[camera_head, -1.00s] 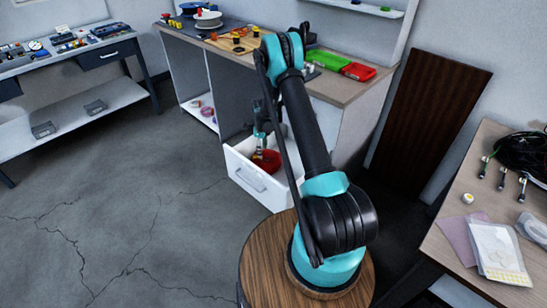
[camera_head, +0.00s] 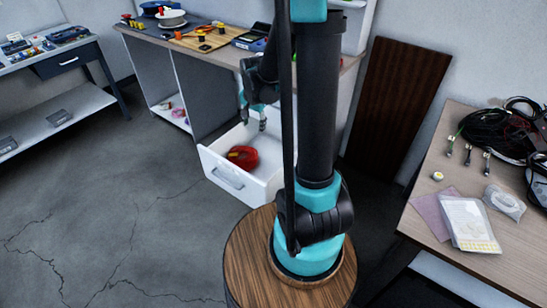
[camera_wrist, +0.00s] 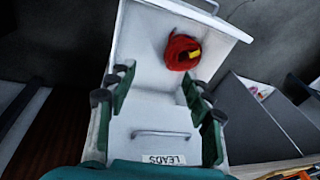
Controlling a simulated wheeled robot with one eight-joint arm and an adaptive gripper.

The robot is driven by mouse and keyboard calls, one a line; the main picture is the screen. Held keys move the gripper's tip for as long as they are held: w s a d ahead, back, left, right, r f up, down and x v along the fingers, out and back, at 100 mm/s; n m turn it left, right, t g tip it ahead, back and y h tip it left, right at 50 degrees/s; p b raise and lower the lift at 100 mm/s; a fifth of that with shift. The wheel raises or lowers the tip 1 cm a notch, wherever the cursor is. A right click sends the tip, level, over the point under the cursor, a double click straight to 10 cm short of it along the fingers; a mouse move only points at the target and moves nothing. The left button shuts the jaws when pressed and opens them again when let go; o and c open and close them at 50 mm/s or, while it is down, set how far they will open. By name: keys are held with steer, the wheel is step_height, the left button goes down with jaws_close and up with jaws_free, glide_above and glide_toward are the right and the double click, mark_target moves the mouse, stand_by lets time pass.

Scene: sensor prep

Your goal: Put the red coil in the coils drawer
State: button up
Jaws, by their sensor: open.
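The red coil (camera_head: 242,156) lies on the floor of the open white drawer (camera_head: 262,170), toward its front. In the wrist view the red coil (camera_wrist: 181,52) has a small yellow part on it and lies beyond my fingertips. My gripper (camera_head: 255,117) is open and empty above the back part of the drawer, apart from the coil. Its spread fingers also show in the wrist view (camera_wrist: 158,85). A closed drawer front labelled LEADS (camera_wrist: 162,159) shows below the open drawer in the wrist view. No label on the open drawer is readable.
The workbench (camera_head: 215,55) above the drawer holds spools and a wooden board. A side table (camera_head: 470,200) at right holds black cables and packets. A dark brown panel (camera_head: 395,110) leans on the wall. The floor left of the drawer is clear.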

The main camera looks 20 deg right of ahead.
steer(key=s+d+n+t, duration=0.1)
steer(key=s+n, duration=0.8)
steer(key=s, duration=1)
steer(key=shift+s+d+r+t, duration=0.3)
steer(key=shift+s+d+r, duration=0.05)
steer(key=shift+s, duration=0.05)
